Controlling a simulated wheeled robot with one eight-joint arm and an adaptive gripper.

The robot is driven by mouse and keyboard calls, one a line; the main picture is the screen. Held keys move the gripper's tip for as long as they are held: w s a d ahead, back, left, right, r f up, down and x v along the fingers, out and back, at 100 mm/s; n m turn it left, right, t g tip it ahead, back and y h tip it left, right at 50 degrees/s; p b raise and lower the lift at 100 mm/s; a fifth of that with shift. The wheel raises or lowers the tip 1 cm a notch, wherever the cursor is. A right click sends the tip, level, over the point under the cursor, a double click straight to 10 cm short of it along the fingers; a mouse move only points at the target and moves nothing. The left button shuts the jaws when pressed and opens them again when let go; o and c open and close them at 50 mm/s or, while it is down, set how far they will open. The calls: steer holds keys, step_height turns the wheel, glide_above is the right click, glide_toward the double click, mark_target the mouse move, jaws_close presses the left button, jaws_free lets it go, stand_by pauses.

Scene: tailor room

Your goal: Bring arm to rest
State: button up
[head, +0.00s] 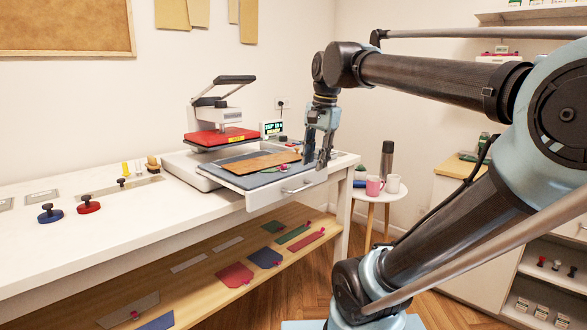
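My gripper (319,160) points downward at the right end of the white workbench (110,213). It is in front of the right edge of the heat press's pulled-out drawer (290,188). Its two fingers look apart with a narrow gap, and I see nothing between them. I cannot tell whether it touches anything. My arm reaches in from the right side of the head view, bent at the elbow.
The heat press (217,133) stands open, with a brown sheet (262,160) on its grey bed. A round side table (372,196) holds a pink mug (374,185), a white mug and a flask (387,160).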

steer(key=s+d+f+n, duration=0.2)
steer(key=s+d+f, duration=0.1)
steer(key=f, duration=0.6)
steer(key=s+d+f+n, duration=0.3)
steer(key=f, duration=0.6)
steer(key=s+d+f+n+h, duration=0.1)
steer(key=s+d+f+n, duration=0.2)
steer(key=f, duration=0.6)
steer(key=shift+s+d+t, duration=0.25)
steer(key=shift+s+t, duration=0.05)
steer(key=shift+s, duration=0.2)
steer(key=shift+w+f, duration=0.15)
steer(key=shift+w, duration=0.3)
